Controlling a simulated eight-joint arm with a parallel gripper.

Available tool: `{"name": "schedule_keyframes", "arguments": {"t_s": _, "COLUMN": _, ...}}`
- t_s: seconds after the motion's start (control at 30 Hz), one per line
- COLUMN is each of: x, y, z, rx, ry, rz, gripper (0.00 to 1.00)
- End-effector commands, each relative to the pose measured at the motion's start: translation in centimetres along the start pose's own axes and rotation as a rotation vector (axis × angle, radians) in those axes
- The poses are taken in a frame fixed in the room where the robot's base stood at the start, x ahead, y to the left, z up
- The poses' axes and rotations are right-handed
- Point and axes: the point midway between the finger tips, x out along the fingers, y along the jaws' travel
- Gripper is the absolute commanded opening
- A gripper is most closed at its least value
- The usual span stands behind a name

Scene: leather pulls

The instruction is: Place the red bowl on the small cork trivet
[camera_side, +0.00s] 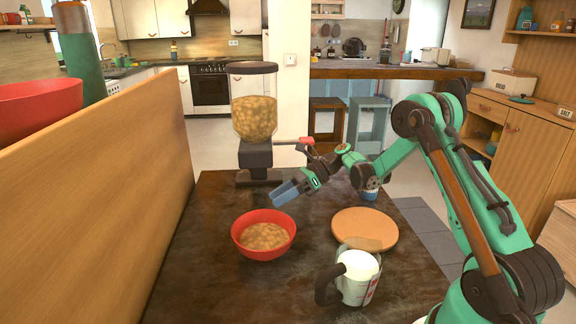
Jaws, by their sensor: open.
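A red bowl (279,230) filled with tan, lumpy contents stands upright on the dark table, left of the trivet. The round cork trivet (364,228) lies flat on the table with nothing on it. My gripper (284,193) is open, with blue fingertips pointing down and left. In the picture it is just above the bowl's far rim, apart from it and holding nothing. How far it is from the bowl in depth is hard to tell.
A dispenser (254,118) with a red lever stands at the table's back left. A measuring jug (360,280) with white contents stands close in front of the trivet. A small blue item (368,194) is behind the trivet. A second red bowl (40,108) is behind the wooden panel (120,170) at left.

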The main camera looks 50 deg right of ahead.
Motion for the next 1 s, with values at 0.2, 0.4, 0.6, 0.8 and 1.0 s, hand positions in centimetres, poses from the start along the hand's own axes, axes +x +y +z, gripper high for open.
{"name": "schedule_keyframes", "arguments": {"t_s": 0.2, "x": 1.4, "y": 4.9, "z": 4.2, "rx": -0.548, "ry": 0.285, "rz": -0.050, "gripper": 0.51}}
{"name": "schedule_keyframes", "arguments": {"t_s": 0.4, "x": 1.2, "y": 10.3, "z": 5.3, "rx": -1.142, "ry": 0.568, "rz": -0.001, "gripper": 0.51}}
{"name": "schedule_keyframes", "arguments": {"t_s": 0.6, "x": 0.0, "y": 15.1, "z": 4.3, "rx": -1.770, "ry": 0.847, "rz": 0.147, "gripper": 0.51}}
{"name": "schedule_keyframes", "arguments": {"t_s": 0.8, "x": -1.1, "y": 17.5, "z": 2.9, "rx": -2.260, "ry": 1.058, "rz": 0.329, "gripper": 0.51}}
{"name": "schedule_keyframes", "arguments": {"t_s": 1.0, "x": -1.4, "y": 18.1, "z": 2.3, "rx": -2.457, "ry": 1.146, "rz": 0.423, "gripper": 0.62}}
